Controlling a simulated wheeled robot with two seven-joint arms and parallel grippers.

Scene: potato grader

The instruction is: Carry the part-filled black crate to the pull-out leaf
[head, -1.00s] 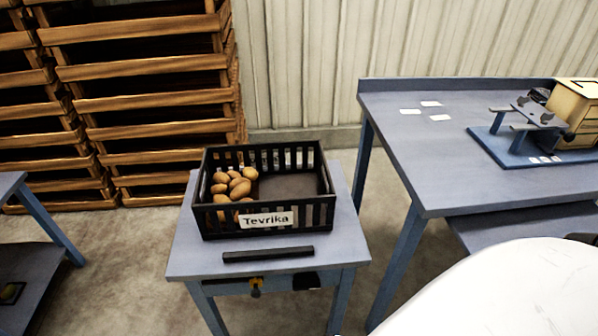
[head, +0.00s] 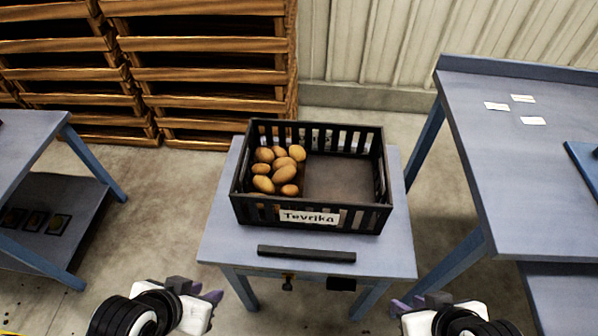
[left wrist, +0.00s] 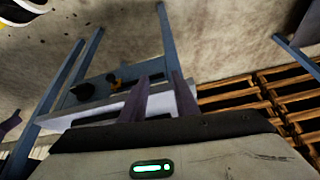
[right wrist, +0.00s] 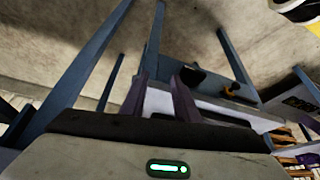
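The black crate (head: 312,222) stands upright on a small blue-grey table (head: 225,245), with a white "Tevrika" label on its front. Several potatoes (head: 263,184) fill its left part; the right part is bare. My left gripper (head: 212,296) is open and empty, in front of the table's left corner. My right gripper (head: 402,304) is open and empty, in front of its right corner. Each gripper's fingers show apart in the left wrist view (left wrist: 159,78) and the right wrist view (right wrist: 160,78). A lower grey surface (head: 570,295) under the right bench may be the leaf; I cannot tell.
A black bar (head: 306,254) lies on the table in front of the crate. A blue-grey bench (head: 520,180) with white cards stands right, another table (head: 28,145) left. Wooden crates (head: 210,75) are stacked behind. Bare floor separates the small table from both.

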